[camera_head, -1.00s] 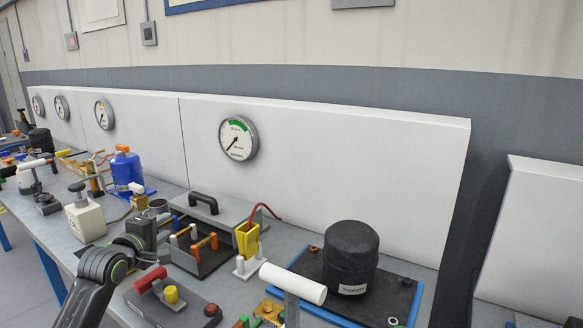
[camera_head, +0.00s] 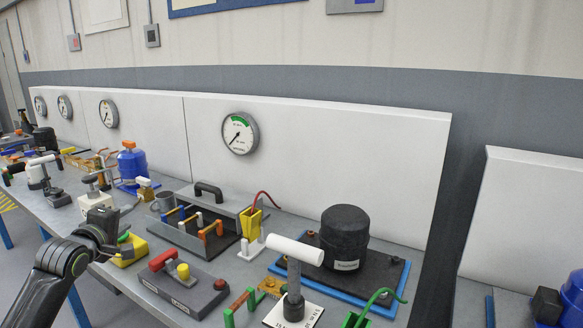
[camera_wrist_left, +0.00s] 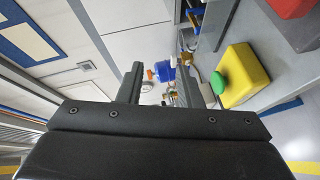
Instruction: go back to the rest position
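My left arm comes in from the lower left in the head view. Its gripper (camera_head: 116,226) is over the bench's front edge, beside a yellow box with a green button (camera_head: 126,252). In the left wrist view the two fingers of my left gripper (camera_wrist_left: 160,82) stand apart with nothing held between them. The yellow box (camera_wrist_left: 247,73) with its green button is to the right of the fingers there, apart from them. My right gripper is in neither view.
The bench holds a grey switch panel (camera_head: 200,292), an open toolbox (camera_head: 165,239), a black compressor (camera_head: 344,235) on a blue-edged pallet (camera_head: 400,282), a white-handled lever (camera_head: 294,249) and a blue tank (camera_head: 131,166). Free floor (camera_head: 25,255) lies left of the bench.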

